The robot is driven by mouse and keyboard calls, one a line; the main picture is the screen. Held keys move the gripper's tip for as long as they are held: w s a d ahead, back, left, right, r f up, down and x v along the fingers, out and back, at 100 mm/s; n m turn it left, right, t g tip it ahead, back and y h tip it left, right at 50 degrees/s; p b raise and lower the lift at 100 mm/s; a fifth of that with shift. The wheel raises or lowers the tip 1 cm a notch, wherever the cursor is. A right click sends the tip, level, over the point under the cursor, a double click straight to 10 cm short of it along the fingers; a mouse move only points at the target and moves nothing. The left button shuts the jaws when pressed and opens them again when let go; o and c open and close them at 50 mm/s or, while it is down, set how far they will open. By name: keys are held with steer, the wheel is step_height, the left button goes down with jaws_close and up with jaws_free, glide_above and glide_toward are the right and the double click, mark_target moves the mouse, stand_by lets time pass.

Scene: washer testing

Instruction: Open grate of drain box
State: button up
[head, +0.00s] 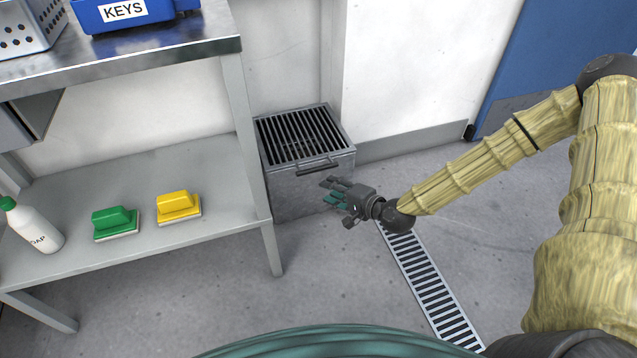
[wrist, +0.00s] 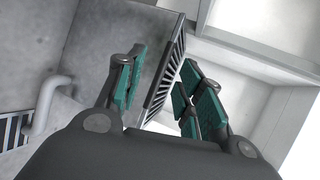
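The drain box (head: 299,193) is a grey metal box on the floor against the wall, to the right of the shelf table. Its barred grate (head: 298,136) lies flat and closed on top, with a bar handle (head: 317,165) along its front edge. My gripper (head: 334,190) is in front of the box, near its right front corner and a little below the handle, and appears apart from it. In the wrist view my gripper (wrist: 157,92) has its green-padded fingers spread with nothing between them. The grate's bars (wrist: 168,75) show beyond the fingers; the handle is not clear there.
A metal table (head: 150,60) with a lower shelf (head: 205,215) stands to the left, its front leg (head: 272,250) close to the box. Several cleaning items, including a yellow brush (head: 176,204), sit on the shelf. A floor drain channel (head: 430,282) runs beneath my arm. The floor to the right is clear.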

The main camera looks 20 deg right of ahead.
mark_target(320, 170)
steer(key=shift+m+t, duration=0.7)
steer(key=shift+t, duration=0.2)
steer(key=shift+w+a+f+b, duration=0.1)
steer(key=shift+w+f+b, duration=0.45)
steer(key=shift+w+b, duration=1.1)
steer(key=shift+w+a+f+b, duration=0.1)
steer(key=shift+w+f+b, duration=0.6)
steer(key=shift+w, duration=1.8)
steer(key=shift+w+a+f+b, duration=0.1)
steer(key=shift+w+f+b, duration=0.3)
steer(key=shift+w+b, duration=1.3)
steer(key=shift+w+p, duration=0.35)
steer(key=shift+p, duration=0.05)
jaws_close()
